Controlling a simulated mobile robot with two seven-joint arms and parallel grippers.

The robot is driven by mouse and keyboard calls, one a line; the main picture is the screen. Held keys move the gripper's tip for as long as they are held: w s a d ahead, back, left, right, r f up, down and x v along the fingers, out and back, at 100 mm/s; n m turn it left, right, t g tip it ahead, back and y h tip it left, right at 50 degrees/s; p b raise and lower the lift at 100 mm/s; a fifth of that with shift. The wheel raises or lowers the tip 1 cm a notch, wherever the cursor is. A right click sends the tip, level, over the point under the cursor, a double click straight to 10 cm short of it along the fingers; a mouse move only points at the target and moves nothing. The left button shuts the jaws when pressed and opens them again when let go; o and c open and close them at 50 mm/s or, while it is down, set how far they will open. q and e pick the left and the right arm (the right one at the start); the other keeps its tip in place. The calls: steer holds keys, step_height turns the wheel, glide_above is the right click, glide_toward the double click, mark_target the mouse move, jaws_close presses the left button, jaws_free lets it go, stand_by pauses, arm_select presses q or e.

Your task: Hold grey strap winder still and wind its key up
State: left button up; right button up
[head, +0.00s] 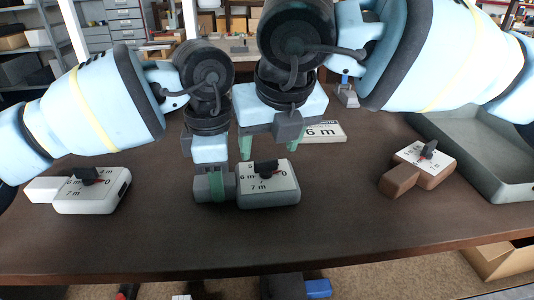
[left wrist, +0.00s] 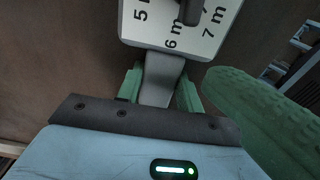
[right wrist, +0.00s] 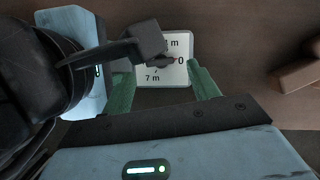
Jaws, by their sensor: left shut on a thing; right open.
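The grey strap winder (head: 270,198) lies on the table with its dial face up. Its black key (head: 266,168) stands on the face, with a red mark close to the 0. My left gripper (head: 215,186) is shut on the winder's stubby handle, also seen in the left wrist view (left wrist: 162,80). My right gripper (head: 268,146) is open above the winder, its green fingers apart and empty. In the right wrist view, the key (right wrist: 148,40) shows just beyond the fingertips, not between them. The strap is not visible.
A white winder (head: 92,195) lies at the left and a brown winder (head: 428,172) at the right, each with a black key. A card reading 6 m (head: 325,131) stands behind. A grey tray (head: 470,160) is at the right. The table's front is clear.

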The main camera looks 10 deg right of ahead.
mark_target(266, 160)
steer(key=shift+x, duration=1.9)
steer(key=c, duration=1)
